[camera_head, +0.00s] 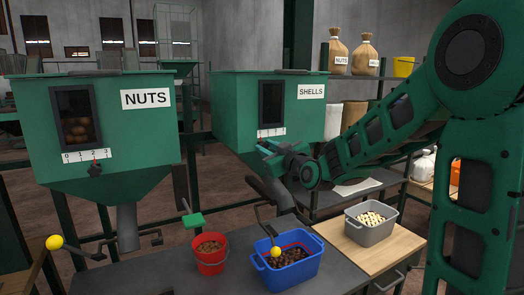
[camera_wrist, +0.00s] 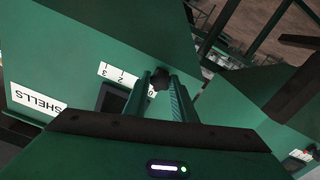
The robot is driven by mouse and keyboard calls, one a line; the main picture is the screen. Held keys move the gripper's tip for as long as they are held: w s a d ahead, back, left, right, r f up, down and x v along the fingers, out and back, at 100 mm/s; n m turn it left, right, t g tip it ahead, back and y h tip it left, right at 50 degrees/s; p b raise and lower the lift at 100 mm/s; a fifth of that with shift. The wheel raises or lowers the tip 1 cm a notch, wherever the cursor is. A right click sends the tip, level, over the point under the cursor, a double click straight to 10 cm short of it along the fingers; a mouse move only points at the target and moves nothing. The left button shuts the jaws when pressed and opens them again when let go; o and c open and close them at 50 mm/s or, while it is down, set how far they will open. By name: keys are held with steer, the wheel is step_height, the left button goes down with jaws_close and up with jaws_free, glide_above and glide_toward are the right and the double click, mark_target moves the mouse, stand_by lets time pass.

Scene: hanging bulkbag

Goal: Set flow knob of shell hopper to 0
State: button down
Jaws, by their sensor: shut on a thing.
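The green shell hopper (camera_head: 235,105) with its SHELLS label stands right of centre in the head view; the label also shows upside down in the wrist view (camera_wrist: 38,100). Its flow scale (camera_head: 271,132) sits below the dark window, and part of it shows in the wrist view (camera_wrist: 118,74). My gripper (camera_head: 266,150) is at the hopper's front just under the scale. In the wrist view its two fingers are shut on the dark flow knob (camera_wrist: 158,79), one on each side. The fingers cover part of the scale and knob, so I cannot read the knob's setting.
The NUTS hopper (camera_head: 100,125) with its own knob (camera_head: 95,169) stands at left. Below are a red bucket (camera_head: 210,262), a blue crate (camera_head: 290,277) with dark contents, a yellow-ended lever (camera_head: 54,242) and a grey crate (camera_head: 371,236). Shelves with sacks stand behind my arm.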

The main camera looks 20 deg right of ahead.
steer(key=shift+a, duration=0.25)
steer(key=c, duration=1.5)
jaws_free()
steer(key=shift+s+a, duration=0.1)
steer(key=shift+a, duration=0.05)
steer(key=shift+o, duration=0.2)
steer(key=shift+s+d, duration=0.3)
steer(key=shift+s, duration=0.2)
steer(key=s+d, duration=0.1)
steer(key=s, duration=0.8)
steer(key=shift+s+d, duration=0.15)
steer(key=shift+s, duration=0.1)
